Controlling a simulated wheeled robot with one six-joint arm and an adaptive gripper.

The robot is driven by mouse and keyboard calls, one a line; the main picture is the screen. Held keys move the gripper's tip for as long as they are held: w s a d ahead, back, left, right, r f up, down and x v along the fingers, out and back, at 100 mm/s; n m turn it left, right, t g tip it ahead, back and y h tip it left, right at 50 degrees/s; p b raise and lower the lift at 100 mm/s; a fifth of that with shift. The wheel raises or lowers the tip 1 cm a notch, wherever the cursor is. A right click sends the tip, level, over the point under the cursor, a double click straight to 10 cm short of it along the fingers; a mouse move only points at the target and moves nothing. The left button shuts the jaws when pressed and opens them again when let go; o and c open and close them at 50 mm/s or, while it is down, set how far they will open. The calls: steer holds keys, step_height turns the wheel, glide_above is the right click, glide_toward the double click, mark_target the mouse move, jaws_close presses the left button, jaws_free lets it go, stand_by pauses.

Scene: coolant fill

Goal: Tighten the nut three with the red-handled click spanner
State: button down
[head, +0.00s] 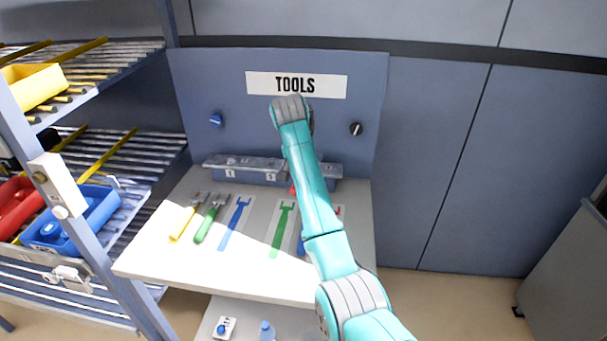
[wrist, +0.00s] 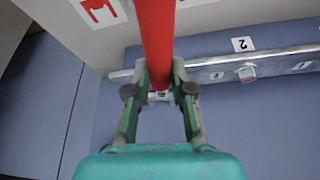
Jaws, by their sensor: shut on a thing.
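My gripper (wrist: 160,82) is shut on the red-handled click spanner (wrist: 156,38), whose red handle runs up out of the top of the wrist view. In the head view my arm hides the gripper; only a small red part of the spanner (head: 292,190) shows beside the arm. The numbered steel rail (wrist: 210,70) runs across behind the fingers. A nut (wrist: 246,73) by label 2 is clear of the gripper. A small pale metal part shows between the fingertips; I cannot tell whether it is nut three or the spanner's head, or whether they touch.
The bench (head: 150,255) carries a yellow-handled spanner (head: 187,218), a green-handled spanner (head: 210,219) and painted tool outlines (head: 283,228). The blue back panel (head: 220,75) stands behind the rail. A shelf rack with a blue bin (head: 85,220) stands at left.

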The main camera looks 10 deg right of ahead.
steer(key=shift+r, duration=1.6)
steer(key=shift+d, duration=0.15)
